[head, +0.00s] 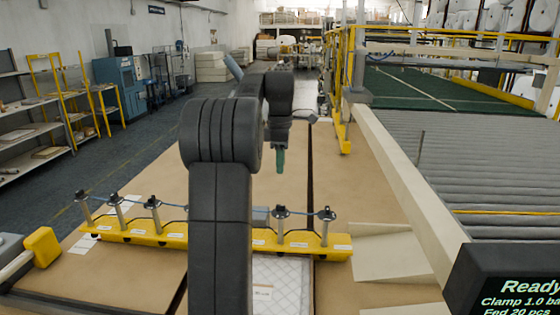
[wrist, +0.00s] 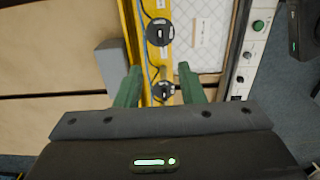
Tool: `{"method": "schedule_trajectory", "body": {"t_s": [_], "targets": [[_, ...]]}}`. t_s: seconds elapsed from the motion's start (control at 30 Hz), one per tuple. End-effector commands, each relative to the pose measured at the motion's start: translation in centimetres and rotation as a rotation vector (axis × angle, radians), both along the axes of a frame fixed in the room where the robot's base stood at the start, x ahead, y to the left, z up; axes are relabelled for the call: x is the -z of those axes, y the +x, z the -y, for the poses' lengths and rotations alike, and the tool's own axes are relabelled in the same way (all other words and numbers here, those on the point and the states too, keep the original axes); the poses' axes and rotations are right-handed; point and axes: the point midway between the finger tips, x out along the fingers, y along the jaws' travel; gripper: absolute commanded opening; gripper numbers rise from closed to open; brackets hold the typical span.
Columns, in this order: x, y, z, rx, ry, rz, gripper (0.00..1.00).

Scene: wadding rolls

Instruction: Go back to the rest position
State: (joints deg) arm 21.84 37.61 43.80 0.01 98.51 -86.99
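My gripper (head: 280,170) hangs fingers down from my raised arm, near the middle of the head view. In the wrist view, its two green fingers (wrist: 160,67) stand apart with nothing held between them. The yellow bar (head: 150,236) lies across the brown boards, with several upright posts topped by dark fittings. In the wrist view, the bar (wrist: 128,25) shows beyond the fingers, apart from them as far as I can tell. My arm hides part of the bar in the head view. A white quilted piece (head: 290,280) lies in front of the bar.
A roller conveyor (head: 490,140) with a pale side rail (head: 415,190) runs along the right. A black display (head: 510,285) reading "Ready" stands at the lower right. Shelves (head: 30,130) and a blue machine (head: 122,85) line the left wall. The brown boards (head: 360,190) beyond the bar are clear.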

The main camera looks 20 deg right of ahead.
Motion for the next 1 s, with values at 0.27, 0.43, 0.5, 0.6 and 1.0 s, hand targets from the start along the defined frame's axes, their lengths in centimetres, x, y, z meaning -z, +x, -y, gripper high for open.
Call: {"method": "schedule_trajectory", "body": {"t_s": [0.27, 0.43, 0.5, 0.6, 1.0], "targets": [[0.4, 0.0, 0.0, 0.000, 0.001, -0.002, 0.35], [2.2, 0.0, 0.0, 0.000, 0.002, -0.004, 0.35], [3.5, -0.1, 0.0, 0.000, 0.002, -0.005, 0.35], [5.5, -0.1, 0.0, 0.001, 0.003, -0.005, 0.35], [12.4, -0.1, 0.0, 0.001, 0.002, -0.004, 0.35]]}}
